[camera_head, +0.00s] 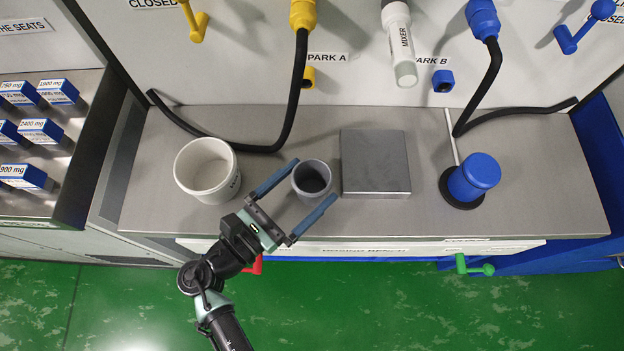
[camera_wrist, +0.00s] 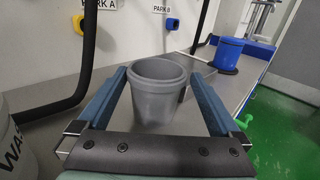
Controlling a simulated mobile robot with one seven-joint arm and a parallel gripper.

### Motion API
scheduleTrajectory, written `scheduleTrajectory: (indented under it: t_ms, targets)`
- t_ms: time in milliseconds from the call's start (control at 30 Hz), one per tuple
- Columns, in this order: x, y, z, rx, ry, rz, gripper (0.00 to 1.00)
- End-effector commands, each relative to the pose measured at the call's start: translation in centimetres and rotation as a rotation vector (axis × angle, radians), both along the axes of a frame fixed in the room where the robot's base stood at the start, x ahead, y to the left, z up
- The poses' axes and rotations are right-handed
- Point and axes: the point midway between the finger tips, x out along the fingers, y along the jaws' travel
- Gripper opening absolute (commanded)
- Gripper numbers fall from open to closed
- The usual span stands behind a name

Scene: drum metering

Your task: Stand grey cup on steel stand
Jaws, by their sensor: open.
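The grey cup (camera_head: 311,181) stands upright on the steel counter, just left of the steel stand. It also shows in the wrist view (camera_wrist: 158,95), between the fingers. The steel stand (camera_head: 375,163) is a low square block with a bare top; in the wrist view the cup hides most of it. My gripper (camera_head: 308,188) is open, with one finger on each side of the cup. The head view shows gaps between the fingers and the cup, and nothing is held.
A white tub (camera_head: 206,171) stands left of the cup. A blue-capped cylinder (camera_head: 474,178) on a black base stands right of the stand. Black hoses (camera_head: 291,105) curve down onto the back of the counter. A white mixer nozzle (camera_head: 401,55) hangs above the stand.

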Motion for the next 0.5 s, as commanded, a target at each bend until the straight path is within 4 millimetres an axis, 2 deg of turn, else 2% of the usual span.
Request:
scheduleTrajectory:
  t_ms: [300,500]
  targets:
    - [3.3,-2.8,0.3,0.001,-0.001,-0.002,1.00]
    - [4.0,-3.4,0.3,0.001,0.000,0.000,1.00]
